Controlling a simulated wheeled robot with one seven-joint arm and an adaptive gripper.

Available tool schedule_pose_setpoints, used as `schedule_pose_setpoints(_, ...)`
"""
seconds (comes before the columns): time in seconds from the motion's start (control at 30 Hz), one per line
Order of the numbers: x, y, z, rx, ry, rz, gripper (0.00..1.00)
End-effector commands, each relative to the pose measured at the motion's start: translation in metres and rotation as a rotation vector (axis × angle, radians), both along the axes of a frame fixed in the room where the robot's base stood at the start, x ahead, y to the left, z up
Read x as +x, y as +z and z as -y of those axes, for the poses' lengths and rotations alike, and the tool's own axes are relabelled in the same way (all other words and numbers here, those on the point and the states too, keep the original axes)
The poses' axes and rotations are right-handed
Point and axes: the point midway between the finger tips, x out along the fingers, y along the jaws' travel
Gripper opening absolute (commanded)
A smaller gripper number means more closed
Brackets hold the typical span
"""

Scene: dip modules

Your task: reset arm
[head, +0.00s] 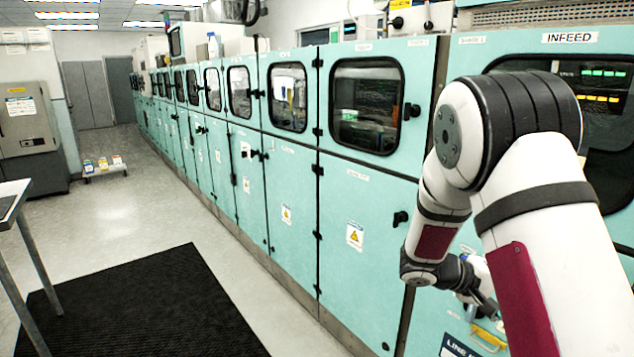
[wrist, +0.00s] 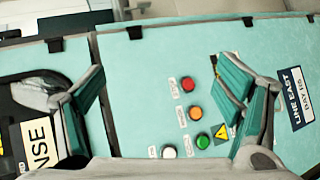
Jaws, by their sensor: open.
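My arm reaches in from the right of the head view, bent at the elbow. My gripper (head: 487,303) hangs low at the lower right there, partly hidden behind my forearm. In the wrist view my gripper (wrist: 165,95) is open, its two teal-padded fingers wide apart with nothing between them. Beyond the fingers, a teal machine panel carries a red button (wrist: 188,84), an orange button (wrist: 195,113), a green button (wrist: 203,141) and a white button (wrist: 169,152). I cannot tell whether the gripper touches the panel.
A long row of teal cabinets (head: 292,190) runs along the right, with an INFEED sign (head: 570,38) near my arm. A yellow handle (head: 488,337) is low beside the gripper. A black mat (head: 140,310), a table (head: 12,200) and open floor lie left.

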Motion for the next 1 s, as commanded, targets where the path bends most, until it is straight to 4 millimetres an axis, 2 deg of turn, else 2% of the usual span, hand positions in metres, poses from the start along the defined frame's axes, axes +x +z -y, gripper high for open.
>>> schedule_pose_setpoints(0.03, -0.014, 0.016, -0.003, 0.046, -0.029, 0.009, 0.85)
schedule_pose_setpoints(0.1, -0.034, 0.032, -0.009, 0.115, -0.062, 0.010, 0.85)
schedule_pose_setpoints(0.4, -0.114, 0.082, -0.049, 0.430, -0.129, 0.034, 0.85)
schedule_pose_setpoints(0.67, -0.177, 0.111, -0.097, 0.711, -0.084, 0.088, 0.85)
schedule_pose_setpoints(1.0, -0.244, 0.138, -0.169, 1.034, 0.104, 0.204, 0.85)
